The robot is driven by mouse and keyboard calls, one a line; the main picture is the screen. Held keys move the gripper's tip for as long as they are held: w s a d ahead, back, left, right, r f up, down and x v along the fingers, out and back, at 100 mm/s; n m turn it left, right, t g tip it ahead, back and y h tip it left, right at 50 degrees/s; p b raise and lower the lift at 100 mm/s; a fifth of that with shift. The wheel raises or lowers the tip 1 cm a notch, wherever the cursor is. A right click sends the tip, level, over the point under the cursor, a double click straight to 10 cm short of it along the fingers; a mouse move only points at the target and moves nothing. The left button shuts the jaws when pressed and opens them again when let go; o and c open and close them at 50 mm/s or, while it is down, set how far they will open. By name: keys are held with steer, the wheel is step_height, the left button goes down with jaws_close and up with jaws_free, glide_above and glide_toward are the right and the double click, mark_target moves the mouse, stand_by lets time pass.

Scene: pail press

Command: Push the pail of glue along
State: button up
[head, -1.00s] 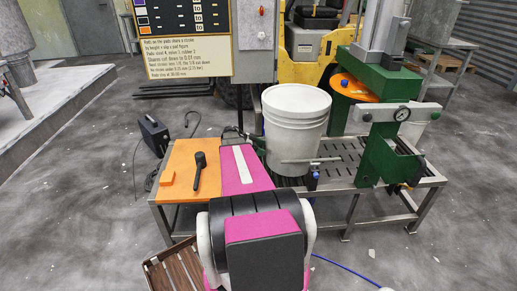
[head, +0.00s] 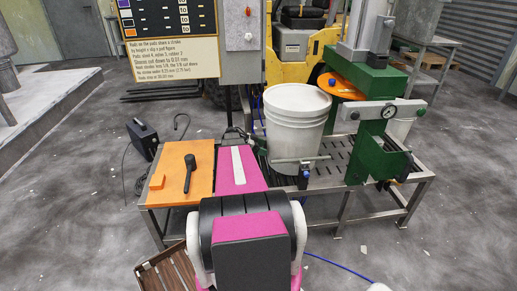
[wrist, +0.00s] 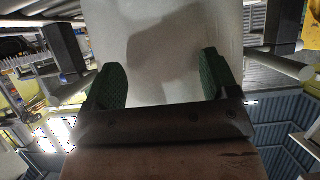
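The pail of glue (head: 295,128) is a white, lidded bucket standing upright on the steel bench, left of the green press (head: 365,150). My gripper's two green finger pads (wrist: 162,82) show in the wrist view, spread apart. The pale pail wall (wrist: 165,40) fills the space between and beyond them. The pads are at or very near the wall; I cannot tell whether they touch.
A thin metal bar (head: 310,158) with a blue-and-black fitting (head: 304,178) crosses low before the pail. The slotted bench top (head: 345,160) runs right towards the press. An orange board (head: 200,160) with a black-handled tool (head: 188,175) lies left. A wooden slatted crate (head: 165,272) stands on the floor.

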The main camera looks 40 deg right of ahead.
steer(key=shift+s+d, duration=0.35)
steer(key=shift+d, duration=0.3)
steer(key=shift+s+d, duration=0.7)
steer(key=shift+d, duration=0.4)
steer(key=shift+s+d, duration=0.7)
steer(key=shift+d, duration=0.4)
steer(key=shift+s+d, duration=0.7)
steer(key=shift+d, duration=0.4)
steer(key=shift+s+d, duration=0.7)
steer(key=shift+d, duration=0.45)
steer(key=shift+s+d, duration=0.7)
steer(key=shift+d, duration=0.4)
steer(key=shift+s+d, duration=0.7)
steer(key=shift+d, duration=0.45)
steer(key=shift+s+d, duration=0.1)
steer(key=shift+d, duration=0.05)
